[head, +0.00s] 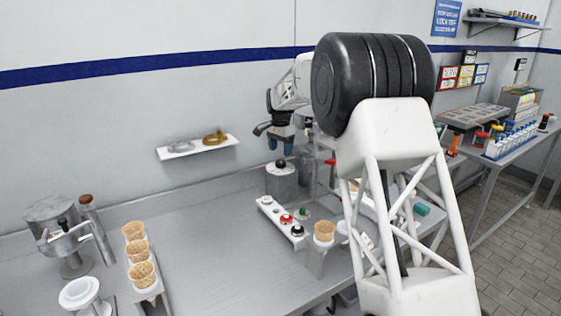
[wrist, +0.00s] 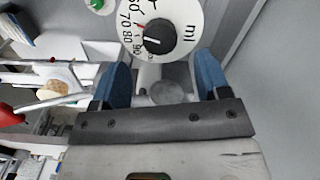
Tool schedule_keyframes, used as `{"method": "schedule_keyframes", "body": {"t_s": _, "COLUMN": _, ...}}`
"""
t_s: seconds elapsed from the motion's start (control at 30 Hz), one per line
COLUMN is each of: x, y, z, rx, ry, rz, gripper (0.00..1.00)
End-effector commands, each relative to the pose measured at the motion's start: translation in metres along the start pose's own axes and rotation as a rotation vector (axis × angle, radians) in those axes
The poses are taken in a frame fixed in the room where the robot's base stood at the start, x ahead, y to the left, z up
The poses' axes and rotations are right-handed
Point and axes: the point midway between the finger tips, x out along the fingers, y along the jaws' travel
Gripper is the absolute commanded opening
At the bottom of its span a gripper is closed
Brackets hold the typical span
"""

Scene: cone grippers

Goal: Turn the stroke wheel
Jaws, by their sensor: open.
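A white round dial (wrist: 183,22) marked "ml" with numbers around its rim shows at the top of the wrist view. A black knob (wrist: 158,38) sits at its centre, with a small red mark beside it near the numbers. I take this for the stroke wheel. My gripper (wrist: 161,63) is open, with its blue fingers apart on either side below the knob, and nothing is held. The dial's top is cut off by the frame. In the head view my gripper (head: 281,143) is above a grey block with a black top (head: 282,182); the dial face is not visible there.
A white strip with red, green and black buttons (head: 270,210) lies on the steel counter (head: 200,235). A cone in a holder (head: 324,232) stands to its right. Several cones (head: 139,250) stand at left near a metal press (head: 60,225). The counter's middle is clear.

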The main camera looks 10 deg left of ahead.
Motion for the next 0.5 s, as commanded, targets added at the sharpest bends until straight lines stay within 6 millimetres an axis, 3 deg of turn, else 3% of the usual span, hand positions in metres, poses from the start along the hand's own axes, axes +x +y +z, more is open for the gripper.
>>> {"method": "schedule_keyframes", "body": {"t_s": 0.3, "x": 0.038, "y": 0.0, "z": 0.0, "rx": 0.0, "ry": -0.001, "rz": 0.001, "gripper": 0.69}}
{"method": "schedule_keyframes", "body": {"t_s": 0.5, "x": 0.05, "y": 0.0, "z": 0.0, "rx": 0.0, "ry": 0.0, "rz": 0.0, "gripper": 0.69}}
